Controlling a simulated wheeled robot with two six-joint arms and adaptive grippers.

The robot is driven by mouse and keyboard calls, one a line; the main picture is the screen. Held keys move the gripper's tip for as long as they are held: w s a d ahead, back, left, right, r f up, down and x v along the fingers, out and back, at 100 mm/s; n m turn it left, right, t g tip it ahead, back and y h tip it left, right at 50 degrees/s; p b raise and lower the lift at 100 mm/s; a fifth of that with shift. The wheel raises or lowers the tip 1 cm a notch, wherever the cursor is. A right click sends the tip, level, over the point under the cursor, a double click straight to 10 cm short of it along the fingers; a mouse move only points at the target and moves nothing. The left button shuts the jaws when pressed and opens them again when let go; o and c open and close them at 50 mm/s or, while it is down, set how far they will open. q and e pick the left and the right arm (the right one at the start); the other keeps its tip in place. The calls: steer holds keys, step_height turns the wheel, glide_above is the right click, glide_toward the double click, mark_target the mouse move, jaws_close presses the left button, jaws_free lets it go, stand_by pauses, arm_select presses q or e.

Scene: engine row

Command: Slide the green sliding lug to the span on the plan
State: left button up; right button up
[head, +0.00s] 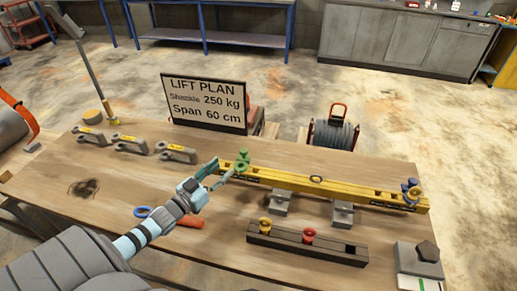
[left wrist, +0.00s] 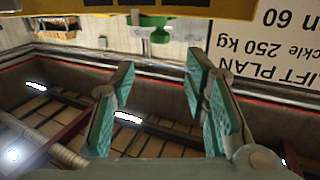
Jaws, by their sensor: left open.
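The yellow spreader beam (head: 335,187) rests on grey supports on the wooden table. The green sliding lug (head: 242,158) sits near the beam's left end. It also shows at the top of the left wrist view (left wrist: 159,35), by the yellow beam edge (left wrist: 200,8). A blue lug (head: 411,190) sits near the beam's right end. The plan board (head: 205,103) reads "LIFT PLAN", "250 kg" and "Span 60 cm". My left gripper (head: 221,173) is open and empty, just left of the green lug; its spread fingers show in the left wrist view (left wrist: 160,98). My right gripper is not in view.
Three grey shackles (head: 130,145) lie at the table's left. A dark block (head: 307,245) with yellow and red pieces lies in front of the beam. A blue ring (head: 143,211) is by my left arm. A grey box (head: 420,261) stands at the right corner.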

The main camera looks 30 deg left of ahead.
mark_target(242, 151)
arm_select(q)
steer(key=w+b, duration=0.2)
steer(key=w, duration=0.1)
steer(key=w+b, duration=0.6)
steer(key=shift+w+d+f, duration=0.25)
steer(key=shift+f, duration=0.15)
steer(key=shift+w+r+p, duration=0.2)
steer(key=shift+w+r, duration=0.05)
steer(key=shift+w, duration=0.25)
steer(key=shift+w+r+p, duration=0.2)
steer(key=shift+w, duration=0.25)
steer(key=shift+w+f, duration=0.1)
steer(key=shift+w, duration=0.2)
jaws_close()
